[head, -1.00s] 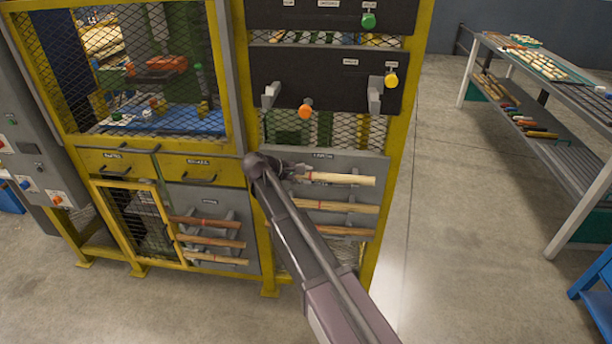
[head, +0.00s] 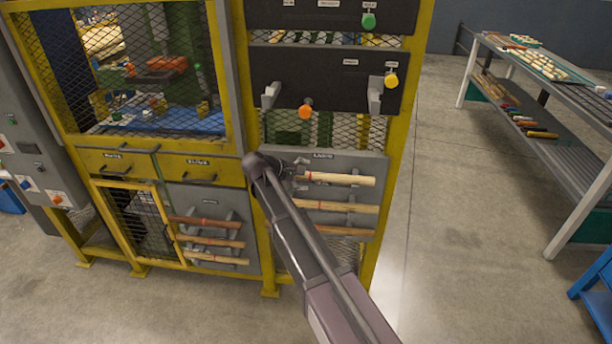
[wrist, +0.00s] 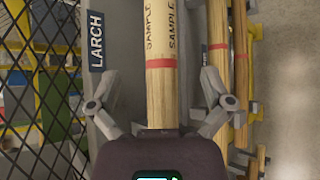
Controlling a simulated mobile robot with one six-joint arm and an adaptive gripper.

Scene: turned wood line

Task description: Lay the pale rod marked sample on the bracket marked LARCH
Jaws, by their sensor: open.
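The pale rod marked SAMPLE (wrist: 162,45), with a red band, lies level along the top of the grey bracket panel (head: 372,162). In the head view the rod (head: 340,179) appears to rest on the panel's upper supports. In the wrist view the panel's dark label (wrist: 96,42) reads LARCH. My gripper (wrist: 161,88) is open, with one finger on each side of the rod's near end and gaps between them and the rod. In the head view my gripper (head: 292,168) is at the rod's left end, partly hidden by my arm.
Other pale rods (head: 345,207) lie lower on the same panel. A second panel (head: 235,196) at left holds several rods. Yellow posts and mesh surround the panels. Open floor (head: 440,230) lies to the right, before a long rack (head: 575,165).

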